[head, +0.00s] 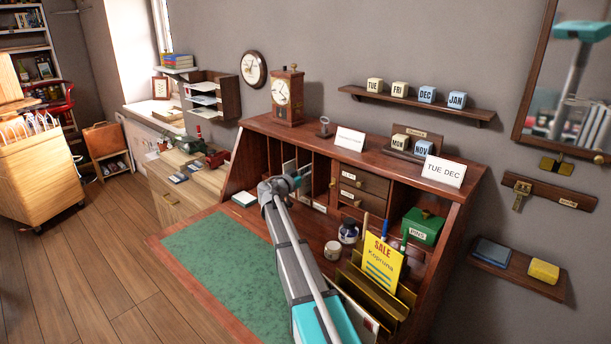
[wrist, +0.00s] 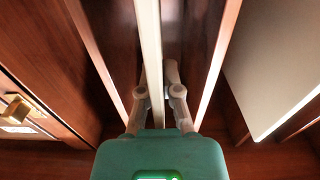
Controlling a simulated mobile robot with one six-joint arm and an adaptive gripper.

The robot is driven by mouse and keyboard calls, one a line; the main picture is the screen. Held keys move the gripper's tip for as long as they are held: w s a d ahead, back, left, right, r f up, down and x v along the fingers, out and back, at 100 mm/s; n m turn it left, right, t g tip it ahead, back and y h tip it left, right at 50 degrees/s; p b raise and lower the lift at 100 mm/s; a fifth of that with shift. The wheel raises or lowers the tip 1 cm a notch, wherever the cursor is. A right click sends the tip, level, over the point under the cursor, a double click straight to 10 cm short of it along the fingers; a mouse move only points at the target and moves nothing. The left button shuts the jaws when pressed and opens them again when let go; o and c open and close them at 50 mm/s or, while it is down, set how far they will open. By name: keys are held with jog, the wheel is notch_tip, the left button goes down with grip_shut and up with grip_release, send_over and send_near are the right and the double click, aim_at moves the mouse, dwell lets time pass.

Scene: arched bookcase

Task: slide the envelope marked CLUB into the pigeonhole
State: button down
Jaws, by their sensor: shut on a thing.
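My gripper (head: 285,183) reaches into the upright pigeonholes of the wooden desk (head: 312,165). In the wrist view my gripper (wrist: 159,92) is shut on a thin pale envelope (wrist: 150,50), seen edge-on. The envelope stands upright between two wooden dividers (wrist: 100,60), so at least part of it is inside a pigeonhole. Its face is turned away, and no CLUB marking can be read. How deep it sits cannot be told. In the head view my arm and gripper hide most of it.
Another pale flat piece (wrist: 265,55) stands in a slot to the right in the wrist view. A drawer with a brass knob (wrist: 17,110) is on the left. A brass letter rack (head: 355,285), ink bottle (head: 348,232) and small jar (head: 333,250) stand near my arm. The green mat (head: 215,262) is clear.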

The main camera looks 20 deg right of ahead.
jog(key=shift+d, duration=0.1)
jog(key=c, duration=0.7)
grip_release()
jog(key=v, duration=1.2)
jog(key=shift+d+r, duration=0.1)
jog(key=shift+r, duration=0.05)
dwell(0.4)
notch_tip(320, 180, up, 21)
jog(key=p, duration=2.1)
